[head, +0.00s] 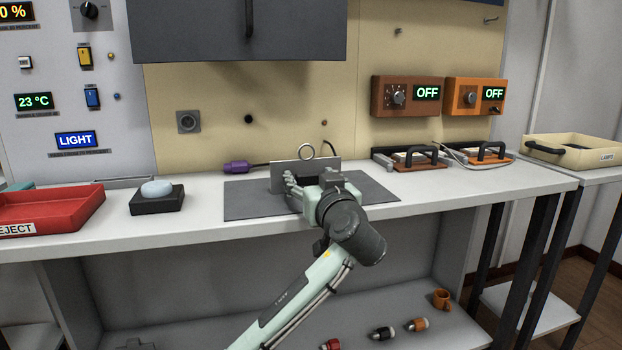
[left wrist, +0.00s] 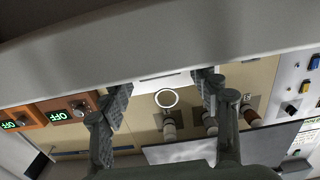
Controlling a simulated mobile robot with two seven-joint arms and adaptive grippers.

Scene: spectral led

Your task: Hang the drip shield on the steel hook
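The drip shield looks to be the grey upright plate (head: 328,168) with a metal ring on top, standing on the dark mat on the bench. The ring (left wrist: 167,98) shows between my fingers in the left wrist view. My left gripper (head: 308,179) is in front of the plate, low down, and hides part of it. Its fingers (left wrist: 160,92) are spread apart in the left wrist view; I cannot tell whether they touch the plate. A small metal hook (head: 490,19) sticks out of the beige panel at upper right and may be the steel hook. My right gripper is not in view.
A dark cabinet (head: 238,30) overhangs the bench's back. The dark mat (head: 245,203) lies flat under the shield. A purple connector (head: 236,167) lies to the left, two orange-based devices (head: 418,160) to the right. Pale bench (head: 450,200) is free at front right.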

